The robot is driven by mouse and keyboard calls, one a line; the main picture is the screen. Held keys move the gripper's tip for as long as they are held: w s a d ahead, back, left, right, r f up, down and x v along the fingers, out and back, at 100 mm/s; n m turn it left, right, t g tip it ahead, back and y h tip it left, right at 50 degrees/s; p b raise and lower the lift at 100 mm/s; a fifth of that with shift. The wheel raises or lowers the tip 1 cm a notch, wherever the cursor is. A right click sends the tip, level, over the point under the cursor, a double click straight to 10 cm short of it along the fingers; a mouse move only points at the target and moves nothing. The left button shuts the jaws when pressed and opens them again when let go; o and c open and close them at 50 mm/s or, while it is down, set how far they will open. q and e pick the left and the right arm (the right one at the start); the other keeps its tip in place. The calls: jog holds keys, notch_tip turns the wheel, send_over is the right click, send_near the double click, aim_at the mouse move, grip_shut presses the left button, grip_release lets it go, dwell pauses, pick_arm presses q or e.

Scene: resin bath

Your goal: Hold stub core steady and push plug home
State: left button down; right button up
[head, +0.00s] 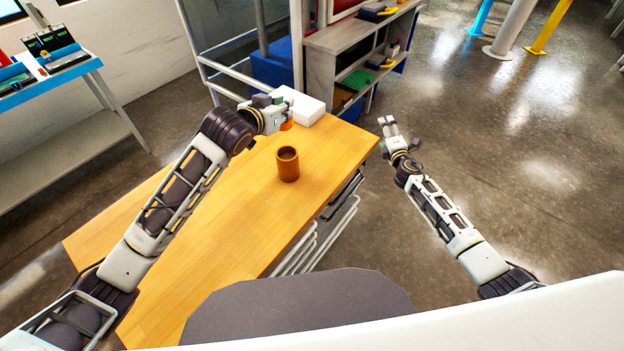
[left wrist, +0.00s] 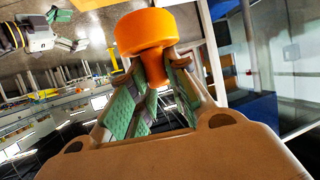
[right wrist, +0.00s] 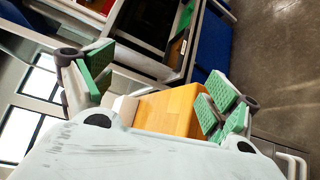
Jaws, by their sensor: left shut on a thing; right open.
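The stub core (head: 288,168), a brown open-topped cylinder, stands upright on the wooden table (head: 215,215). An orange plug (left wrist: 145,32), with a wide round head and narrower stem, is in my left gripper (left wrist: 165,75), which is shut on its stem. In the head view that gripper (head: 276,108) is beyond the core, apart from it, and the plug (head: 287,126) is partly hidden behind it. My right gripper (right wrist: 162,85) is open and empty. In the head view it (head: 388,126) is off the table's right edge, clear of the core.
A white box (head: 302,106) sits at the table's far end, close behind my left gripper. A grey shelf unit (head: 335,40) with coloured items stands beyond the table. A blue-topped bench (head: 45,82) is at the far left. The tabletop nearer me is clear.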

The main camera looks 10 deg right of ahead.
aim_at(293, 161)
jog(key=s+a+n+y, duration=0.1)
jog(key=s+a+n, duration=0.2)
jog(key=a+n, duration=0.1)
jog(key=s+a+r+n+y, duration=0.1)
jog(key=s+a+n+y, duration=0.1)
jog(key=a, duration=0.5)
jog(key=s+a+n+y, duration=0.2)
jog(key=s+a+n, duration=0.2)
jog(key=a+n, duration=0.1)
jog(key=shift+a+r+n, duration=0.3)
jog(key=shift+a+n, duration=0.1)
jog(key=shift+a, duration=0.1)
jog(key=s+a+r+n+g+y, duration=0.1)
jog(key=s+a+n+y, duration=0.3)
jog(key=s+a+n, duration=0.6)
jog(key=s+a+r, duration=0.1)
jog(key=s+a, duration=0.1)
jog(key=a, duration=0.1)
jog(key=shift+a+y, duration=0.15)
jog(key=shift+y, duration=0.25)
jog(key=shift+w, duration=0.1)
jog(key=shift+x, duration=5.95)
jog(key=shift+f, duration=0.1)
jog(key=c, duration=1.2)
